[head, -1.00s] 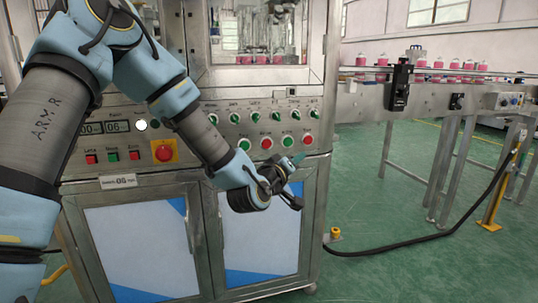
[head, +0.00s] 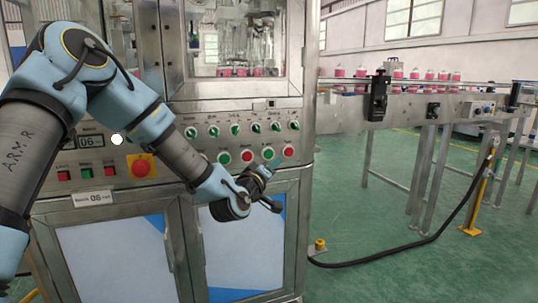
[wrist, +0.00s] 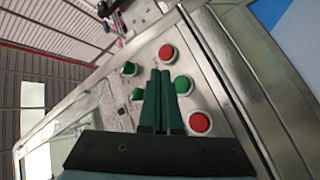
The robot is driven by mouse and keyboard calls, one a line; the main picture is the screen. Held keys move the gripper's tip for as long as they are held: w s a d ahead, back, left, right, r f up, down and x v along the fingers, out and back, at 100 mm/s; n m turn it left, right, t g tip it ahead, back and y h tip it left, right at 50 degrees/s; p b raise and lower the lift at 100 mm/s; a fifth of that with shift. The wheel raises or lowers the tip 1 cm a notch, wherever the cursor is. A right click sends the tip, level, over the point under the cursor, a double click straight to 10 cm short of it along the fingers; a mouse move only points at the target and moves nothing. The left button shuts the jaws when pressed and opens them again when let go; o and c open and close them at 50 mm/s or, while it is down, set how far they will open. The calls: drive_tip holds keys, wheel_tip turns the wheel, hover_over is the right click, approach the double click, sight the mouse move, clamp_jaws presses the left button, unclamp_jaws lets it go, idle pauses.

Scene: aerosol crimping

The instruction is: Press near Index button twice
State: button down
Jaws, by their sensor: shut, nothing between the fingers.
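The machine's control panel carries a lower row of round push buttons in the head view: green (head: 223,157), red (head: 246,155), green (head: 268,152) and red (head: 288,151). Their labels are too small to read, so I cannot tell which one is Index. My gripper (head: 265,172) is just below and in front of the right-hand buttons. In the wrist view my gripper (wrist: 160,72) has its dark green fingers shut together and empty. Their tips lie between a red button (wrist: 166,53) and a green button (wrist: 182,85); contact cannot be told. Another red button (wrist: 199,123) lies to the right.
A row of green selector switches (head: 235,129) sits above the buttons. A red emergency stop (head: 140,167) on yellow is to the left. A conveyor (head: 450,105) with pink bottles is at right. A black cable (head: 400,255) lies on the open green floor.

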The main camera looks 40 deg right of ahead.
sight(269, 158)
drive_tip(key=shift+w+d, duration=0.25)
drive_tip(key=shift+w, duration=0.45)
drive_tip(key=shift+w+d, duration=0.3)
drive_tip(key=shift+w, duration=0.35)
drive_tip(key=shift+w+d, duration=0.25)
drive_tip(key=shift+w, duration=0.45)
drive_tip(key=shift+w, duration=0.1)
idle(0.4)
drive_tip(key=shift+w+d+b, duration=0.15)
drive_tip(key=shift+w+b, duration=0.15)
